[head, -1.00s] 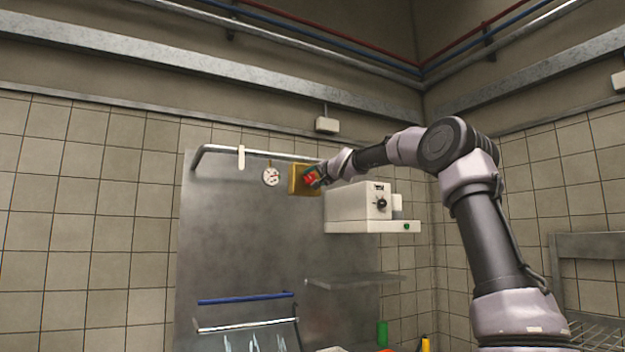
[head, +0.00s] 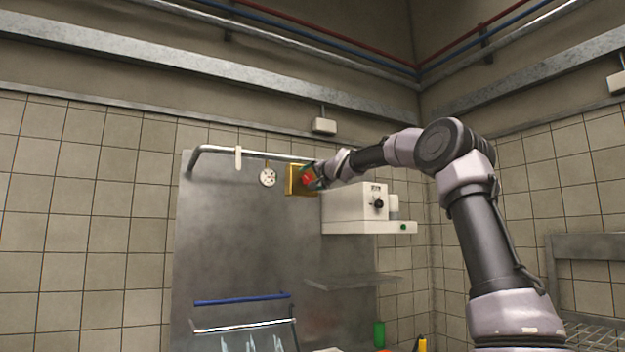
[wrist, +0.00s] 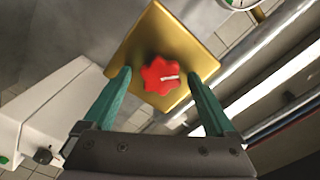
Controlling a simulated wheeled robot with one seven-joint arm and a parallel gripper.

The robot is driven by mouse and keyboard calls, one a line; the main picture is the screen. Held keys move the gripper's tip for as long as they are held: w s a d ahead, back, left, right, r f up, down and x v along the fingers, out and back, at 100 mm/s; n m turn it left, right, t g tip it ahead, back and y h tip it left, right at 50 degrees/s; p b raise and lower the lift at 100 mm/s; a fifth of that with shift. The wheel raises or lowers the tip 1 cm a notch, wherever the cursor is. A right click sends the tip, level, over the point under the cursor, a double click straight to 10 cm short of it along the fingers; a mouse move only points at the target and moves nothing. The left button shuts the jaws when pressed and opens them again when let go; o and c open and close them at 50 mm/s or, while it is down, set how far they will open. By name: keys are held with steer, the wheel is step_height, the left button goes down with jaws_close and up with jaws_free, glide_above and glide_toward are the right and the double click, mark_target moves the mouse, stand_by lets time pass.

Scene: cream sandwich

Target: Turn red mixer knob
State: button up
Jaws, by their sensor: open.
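The red mixer knob (wrist: 163,78) is a lobed handle with a white mark, mounted on a square golden plate (wrist: 193,58) in the wrist view. In the head view the knob (head: 308,179) shows against the golden plate (head: 292,180) on the metal wall panel. My gripper (wrist: 160,85) is open, with one green finger on each side of the knob in the wrist view. The knob appears between and slightly beyond the fingertips. I see gaps at both sides and cannot tell how far the tips are from the plate.
A white machine (head: 350,207) with a black dial stands just right of the golden plate. A metal rail (head: 225,149) runs above, with a round gauge (head: 268,178) to the left. A metal shelf (head: 350,283) lies below. The panel left of the plate is largely clear.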

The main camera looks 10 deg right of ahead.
steer(key=v, duration=1)
steer(key=shift+s+d, duration=0.15)
steer(key=shift+s, duration=0.2)
stand_by(0.6)
steer(key=s+a+f+n+g+h, duration=0.1)
steer(key=s+a+f+n+g, duration=0.3)
steer(key=f, duration=0.6)
steer(key=s+a+f+g+h, duration=0.1)
steer(key=s+a+f+g, duration=0.1)
steer(key=s+a+f, duration=0.6)
steer(key=s+d+f+g, duration=0.1)
steer(key=s+d+f, duration=0.3)
steer(key=s, duration=0.6)
steer(key=s+d+f+g+h, duration=0.1)
steer(key=s+d+f, duration=0.4)
steer(key=s, duration=0.5)
steer(key=s+d+f+g, duration=0.2)
steer(key=s+d+f, duration=0.2)
steer(key=s, duration=0.6)
steer(key=shift+s+d+f+m, duration=0.2)
steer(key=shift+s+d+m, duration=0.2)
steer(key=shift+d, duration=0.15)
